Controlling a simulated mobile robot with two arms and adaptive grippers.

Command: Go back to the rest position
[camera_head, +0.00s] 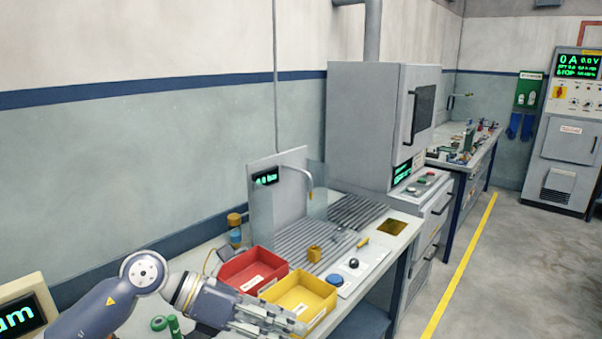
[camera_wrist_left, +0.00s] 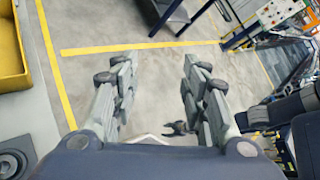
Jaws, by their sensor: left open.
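My left arm comes in from the lower left in the head view. Its gripper (camera_head: 300,326) is at the bottom edge, in front of the yellow bin (camera_head: 318,285) and partly covering it. In the left wrist view the two fingers of the left gripper (camera_wrist_left: 155,75) stand wide apart with nothing between them, and the floor shows beyond. My right gripper is not seen clearly in either view.
A red bin (camera_head: 240,262) stands on the bench beside the yellow bin. A ribbed rack area (camera_head: 290,240), a small panel with a black knob (camera_head: 353,263) and a grey cabinet (camera_head: 365,120) lie beyond. The floor (camera_head: 480,290) at right is clear, with a yellow line.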

